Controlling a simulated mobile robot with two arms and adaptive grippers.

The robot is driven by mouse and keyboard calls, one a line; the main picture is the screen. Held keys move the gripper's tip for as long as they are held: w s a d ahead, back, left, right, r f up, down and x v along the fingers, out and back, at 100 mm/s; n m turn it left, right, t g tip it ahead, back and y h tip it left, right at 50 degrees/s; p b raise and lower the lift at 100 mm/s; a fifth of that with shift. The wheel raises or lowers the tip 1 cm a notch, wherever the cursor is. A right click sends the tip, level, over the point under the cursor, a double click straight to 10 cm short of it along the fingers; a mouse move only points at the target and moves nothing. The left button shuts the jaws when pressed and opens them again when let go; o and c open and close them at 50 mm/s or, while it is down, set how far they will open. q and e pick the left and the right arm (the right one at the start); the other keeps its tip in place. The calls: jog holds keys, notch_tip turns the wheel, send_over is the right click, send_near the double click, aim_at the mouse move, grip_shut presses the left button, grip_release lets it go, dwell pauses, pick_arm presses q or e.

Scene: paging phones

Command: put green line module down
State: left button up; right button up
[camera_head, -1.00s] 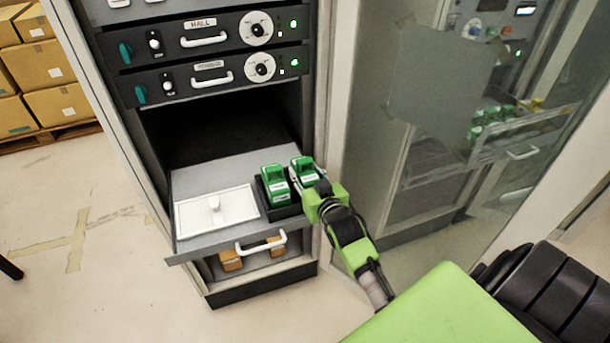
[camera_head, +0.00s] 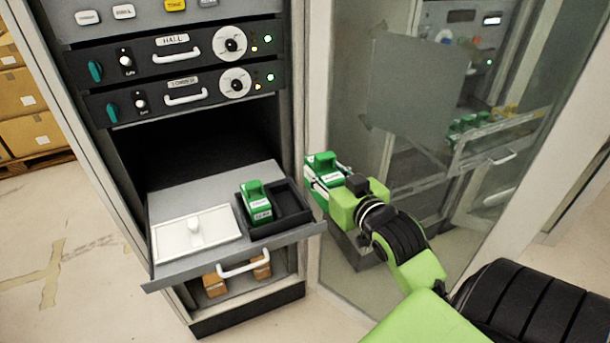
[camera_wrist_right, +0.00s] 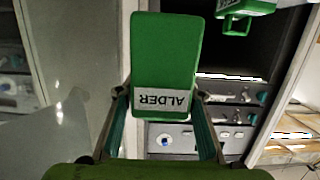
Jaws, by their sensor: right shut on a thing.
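A green line module (camera_head: 323,169) is held in my right gripper (camera_head: 327,182), raised beside the cabinet's right edge, in front of the glass door. In the right wrist view this module (camera_wrist_right: 165,55) has a white label reading ALDER, and the fingers (camera_wrist_right: 160,115) close on its two sides. A second green module (camera_head: 256,203) stands in the left part of the black tray (camera_head: 287,226). The tray's right part is empty. The second module also shows at the top right of the wrist view (camera_wrist_right: 243,10). My left gripper is not in view.
The tray sits on a pulled-out grey shelf (camera_head: 165,271), beside a white lidded panel (camera_head: 178,243). A white-handled drawer with brown blocks (camera_head: 215,286) is below. Panels with dials (camera_head: 165,60) are above. The glass door (camera_head: 400,190) stands close at right.

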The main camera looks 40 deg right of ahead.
aim_at(315, 170)
jog(key=shift+s+d+r, duration=0.1)
jog(key=shift+s+r, duration=0.15)
jog(key=shift+s, duration=0.25)
jog(key=shift+s+d+r, duration=0.1)
jog(key=shift+s+r, duration=0.15)
jog(key=shift+s, duration=0.25)
jog(key=shift+w+r, duration=0.25)
jog(key=shift+r, duration=0.3)
jog(key=w+a+r+n+y, duration=0.2)
jog(key=r+y, duration=0.1)
jog(key=shift+a+r, duration=0.3)
jog(key=shift+a, duration=0.05)
jog(key=s+a+f+n+g+y, duration=0.3)
jog(key=a+n+y, duration=0.3)
jog(key=a, duration=0.3)
jog(key=s+a+f+n+g+y, duration=0.3)
jog(key=a+y, duration=0.4)
jog(key=a, duration=0.3)
jog(key=s+n, duration=0.1)
jog(key=n, duration=0.1)
jog(key=shift+s+n+y, duration=0.4)
jog(key=shift+f, duration=0.1)
jog(key=shift+w+f, duration=0.2)
jog(key=shift+f, duration=0.3)
